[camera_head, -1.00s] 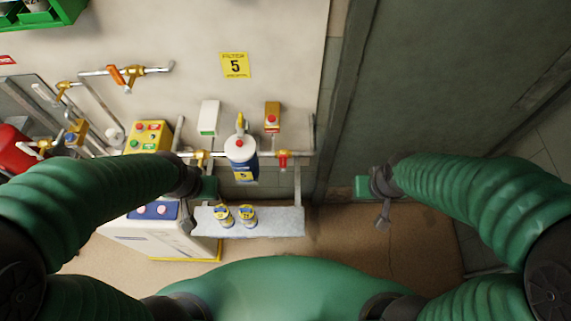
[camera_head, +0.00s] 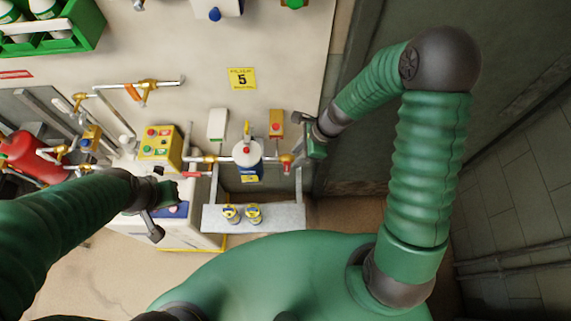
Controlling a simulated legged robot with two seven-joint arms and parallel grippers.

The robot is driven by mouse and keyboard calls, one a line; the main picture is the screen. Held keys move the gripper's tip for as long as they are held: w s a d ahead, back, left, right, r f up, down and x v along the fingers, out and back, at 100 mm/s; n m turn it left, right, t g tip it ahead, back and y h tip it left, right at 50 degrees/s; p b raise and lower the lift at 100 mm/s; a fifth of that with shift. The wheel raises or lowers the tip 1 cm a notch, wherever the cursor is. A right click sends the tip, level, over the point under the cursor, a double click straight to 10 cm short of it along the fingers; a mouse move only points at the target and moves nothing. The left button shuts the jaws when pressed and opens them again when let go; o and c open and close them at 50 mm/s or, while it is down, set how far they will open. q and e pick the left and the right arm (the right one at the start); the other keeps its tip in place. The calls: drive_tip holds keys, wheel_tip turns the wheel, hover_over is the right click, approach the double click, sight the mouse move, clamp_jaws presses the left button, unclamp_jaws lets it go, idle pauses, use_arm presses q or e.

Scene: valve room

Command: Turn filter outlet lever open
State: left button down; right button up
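The blue-and-white filter (camera_head: 247,160) hangs on a horizontal pipe below a yellow "5" sign (camera_head: 242,79). A brass valve with a red handle (camera_head: 286,160) sits on the pipe just right of the filter. Another brass valve (camera_head: 206,160) sits to its left. I cannot tell from labels which is the outlet lever. My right gripper (camera_head: 306,133) is up beside the pipe's right end, right of the red-handled valve and apart from it in the picture. My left gripper (camera_head: 158,209) is in front of the white cabinet. Neither visibly holds anything; their finger openings are unclear.
A grey shelf (camera_head: 280,218) with two small cans (camera_head: 242,214) is below the filter. A yellow button box (camera_head: 160,146) and a red cylinder (camera_head: 32,157) are at left. A red-button box (camera_head: 277,122) is above the right valve. A dark wall (camera_head: 400,20) closes the right side.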

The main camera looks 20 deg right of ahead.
sight(287, 165)
drive_tip(key=x, duration=0.8)
drive_tip(key=shift+w+f, duration=0.2)
drive_tip(key=shift+w, duration=0.2)
drive_tip(key=shift+f+p, duration=0.3)
drive_tip(key=shift+f, duration=0.1)
drive_tip(key=shift+s+d+f, duration=0.1)
drive_tip(key=shift+s+f, duration=0.05)
drive_tip(key=shift+s, duration=0.05)
drive_tip(key=shift+w+a, duration=0.15)
drive_tip(key=shift+a, duration=0.2)
clamp_jaws()
drive_tip(key=shift+w+d, duration=0.15)
